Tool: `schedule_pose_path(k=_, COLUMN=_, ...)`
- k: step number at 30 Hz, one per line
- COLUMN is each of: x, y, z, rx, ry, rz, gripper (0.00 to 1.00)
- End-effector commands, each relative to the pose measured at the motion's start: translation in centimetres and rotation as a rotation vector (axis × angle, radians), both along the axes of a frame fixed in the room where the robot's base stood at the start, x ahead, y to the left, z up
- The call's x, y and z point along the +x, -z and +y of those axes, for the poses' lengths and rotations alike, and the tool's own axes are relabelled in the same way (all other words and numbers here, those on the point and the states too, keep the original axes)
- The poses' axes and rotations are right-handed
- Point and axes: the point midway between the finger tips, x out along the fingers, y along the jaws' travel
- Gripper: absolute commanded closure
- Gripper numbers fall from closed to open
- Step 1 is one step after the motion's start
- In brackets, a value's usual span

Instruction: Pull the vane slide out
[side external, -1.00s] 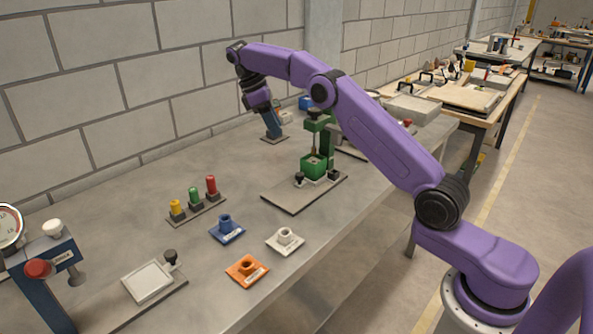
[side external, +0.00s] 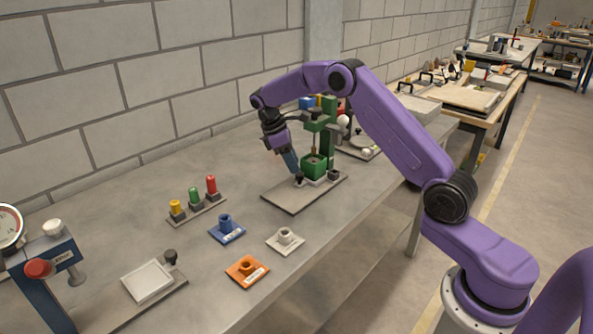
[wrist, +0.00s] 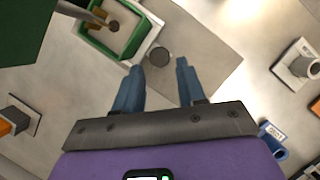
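The green test stand (side external: 327,140) stands on a grey base plate, with a green sand-filled box (side external: 313,167) at its foot. In the wrist view the box (wrist: 104,45) is at the upper left, with a tan shaft reaching into the sand. A dark round knob (side external: 299,177) sits at the box's near left side. It also shows in the wrist view (wrist: 160,57), just ahead of the fingertips and in line with the gap. My gripper (wrist: 160,68) is open, with nothing visible between its blue fingers. In the side view my gripper (side external: 293,168) points down close to this knob. Which part is the vane slide I cannot tell.
A second dark knob (side external: 334,175) sits right of the box. Blue (side external: 227,229), white (side external: 286,240) and orange (side external: 247,270) socketed plates lie in front. A rack of yellow, green and red pegs (side external: 195,203) stands to the left. The bench between is clear.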

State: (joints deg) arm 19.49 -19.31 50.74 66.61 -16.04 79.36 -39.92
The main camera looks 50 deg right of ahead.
Motion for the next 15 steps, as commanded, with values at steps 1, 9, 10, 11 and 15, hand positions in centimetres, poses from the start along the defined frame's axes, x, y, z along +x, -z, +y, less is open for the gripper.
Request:
schedule_pose_path(k=1, x=-0.3, y=0.8, z=-0.3, rx=0.0, ry=0.002, rz=0.002, gripper=0.6)
schedule_pose_path(k=9, x=-0.9, y=3.1, z=-0.9, rx=0.001, ry=0.0, rz=0.001, gripper=0.6)
schedule_pose_path(k=10, x=-0.9, y=3.2, z=-0.9, rx=0.0, ry=0.0, rz=0.0, gripper=0.6)
schedule_pose_path(k=11, x=-1.0, y=3.2, z=-1.0, rx=0.001, ry=0.0, rz=-0.001, gripper=0.6)
schedule_pose_path(k=15, x=-1.0, y=3.3, z=-1.0, rx=0.001, ry=0.0, rz=-0.001, gripper=0.6)
